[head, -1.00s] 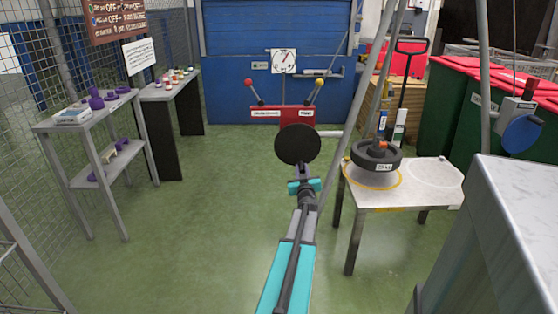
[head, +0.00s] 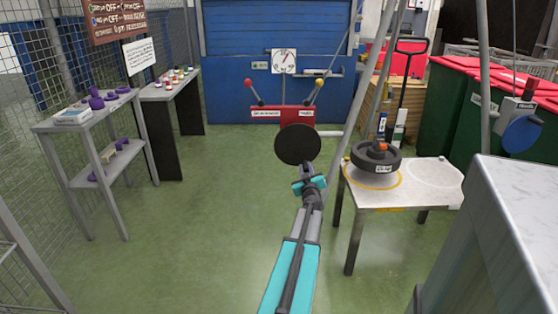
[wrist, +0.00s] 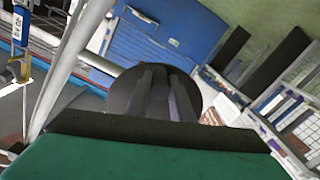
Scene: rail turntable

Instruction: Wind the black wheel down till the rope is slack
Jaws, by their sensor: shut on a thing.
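The black wheel (head: 297,144) is a round dark disc on the front of a red unit (head: 283,114) with two levers, one with a red knob and one with a yellow knob. My gripper (head: 306,171) is at its lower edge, shut on the wheel. In the wrist view the wheel (wrist: 119,92) lies behind my two dark fingers (wrist: 158,95), which overlap it; their exact contact is hidden. I cannot make out the rope clearly or tell whether it is taut.
A black weight (head: 376,156) sits inside a yellow ring on a low table (head: 410,190) at right. A blue wheel (head: 522,133) hangs farther right. Grey shelves (head: 90,122) stand at left. A gauge (head: 284,61) is behind the wheel. Green floor is open at left.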

